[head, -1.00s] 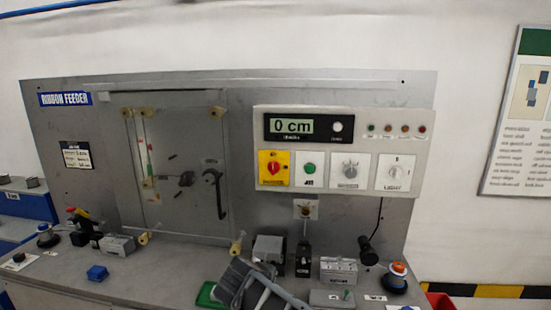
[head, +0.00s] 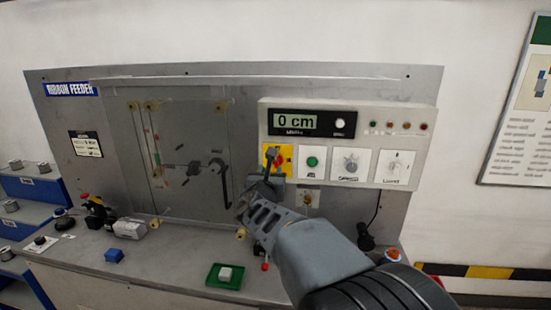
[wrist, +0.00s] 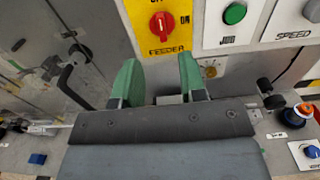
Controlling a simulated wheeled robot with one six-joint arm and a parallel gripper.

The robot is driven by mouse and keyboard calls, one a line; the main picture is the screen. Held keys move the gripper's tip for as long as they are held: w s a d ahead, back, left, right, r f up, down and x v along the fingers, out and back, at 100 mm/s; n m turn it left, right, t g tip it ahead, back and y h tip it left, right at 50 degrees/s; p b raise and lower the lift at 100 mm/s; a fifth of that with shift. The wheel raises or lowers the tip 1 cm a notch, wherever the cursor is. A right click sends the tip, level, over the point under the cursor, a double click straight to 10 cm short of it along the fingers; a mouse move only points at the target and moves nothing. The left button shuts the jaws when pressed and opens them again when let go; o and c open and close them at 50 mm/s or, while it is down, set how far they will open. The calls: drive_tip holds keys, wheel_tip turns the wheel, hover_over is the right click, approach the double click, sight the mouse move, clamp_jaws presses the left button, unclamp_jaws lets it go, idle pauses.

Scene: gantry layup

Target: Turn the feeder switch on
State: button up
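The feeder switch is a red rotary knob (wrist: 161,24) on a yellow plate (wrist: 178,41) marked FEEDER, with ON at its right; the label above is cut off by the frame edge. The knob's white mark looks roughly upright. My gripper (wrist: 159,78) is open and empty, its two green fingers apart, below the knob in the wrist view and not touching it there. In the head view my gripper (head: 271,168) is in front of the yellow plate (head: 287,155) and hides most of the knob. The display (head: 295,122) reads 0 cm.
A green JOG button (wrist: 235,13) and a SPEED dial (head: 351,162) sit right of the switch. A black crank handle (wrist: 73,73) is at the left. On the bench are a green tray (head: 213,281) with a white block and a blue block (head: 114,256).

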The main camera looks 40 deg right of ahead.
sight(277, 161)
drive_tip(key=p+x, duration=0.2)
drive_tip(key=x, duration=0.8)
drive_tip(key=shift+p, duration=0.3)
drive_tip(key=shift+c, duration=0.3)
clamp_jaws()
